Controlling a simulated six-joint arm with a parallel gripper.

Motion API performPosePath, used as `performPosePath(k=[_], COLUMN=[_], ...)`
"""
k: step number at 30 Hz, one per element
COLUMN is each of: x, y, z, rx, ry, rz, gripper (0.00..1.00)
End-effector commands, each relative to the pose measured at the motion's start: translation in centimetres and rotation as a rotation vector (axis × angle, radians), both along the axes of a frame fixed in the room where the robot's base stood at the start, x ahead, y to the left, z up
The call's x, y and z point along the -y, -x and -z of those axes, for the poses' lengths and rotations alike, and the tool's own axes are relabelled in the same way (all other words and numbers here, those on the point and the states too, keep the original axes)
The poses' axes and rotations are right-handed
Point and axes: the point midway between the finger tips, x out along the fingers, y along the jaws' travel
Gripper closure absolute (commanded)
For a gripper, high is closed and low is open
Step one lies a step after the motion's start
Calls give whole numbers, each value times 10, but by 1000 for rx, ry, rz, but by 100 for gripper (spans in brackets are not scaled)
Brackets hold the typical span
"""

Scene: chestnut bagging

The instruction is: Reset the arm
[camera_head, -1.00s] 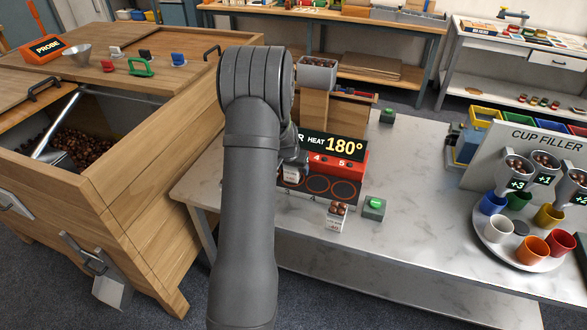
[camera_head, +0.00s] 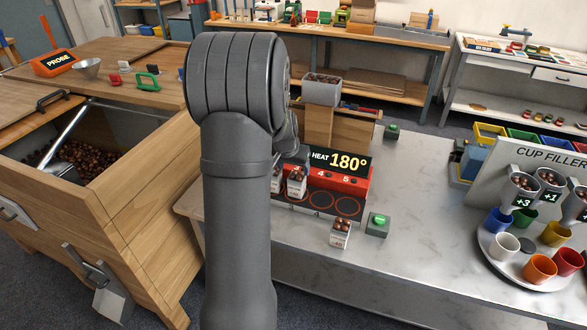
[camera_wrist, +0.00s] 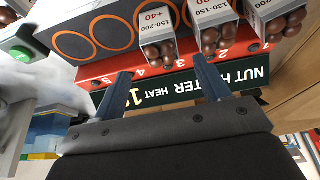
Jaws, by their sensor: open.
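My gripper (camera_wrist: 162,72) shows in the wrist view with its two dark fingers apart and nothing between them. In the head view my arm hides it. The fingers are over the green nut heater sign (camera_wrist: 180,80), which also shows "HEAT 180°" in the head view (camera_head: 340,160). Three chestnut bags stand in a row on the heater slots: one at slot 3 (camera_wrist: 157,32), one at slot 2 (camera_wrist: 215,25) and one at slot 1 (camera_wrist: 278,15). The fingers are apart from the bags.
Another chestnut bag (camera_head: 340,233) stands on the marble table (camera_head: 420,230) beside a green button (camera_head: 378,224). The cup filler (camera_head: 545,165) and a round tray of cups (camera_head: 495,262) are at right. A wooden chestnut bin (camera_head: 120,230) is at left. The table's middle is clear.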

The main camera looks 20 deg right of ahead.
Motion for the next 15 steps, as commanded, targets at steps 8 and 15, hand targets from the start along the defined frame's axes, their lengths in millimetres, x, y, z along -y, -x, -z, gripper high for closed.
performPosePath(k=[8,15], x=[1,9], y=[-1,-8], z=[3,31], rx=[0,-3], ry=[0,-1], rz=[0,-1], gripper=[31,31])
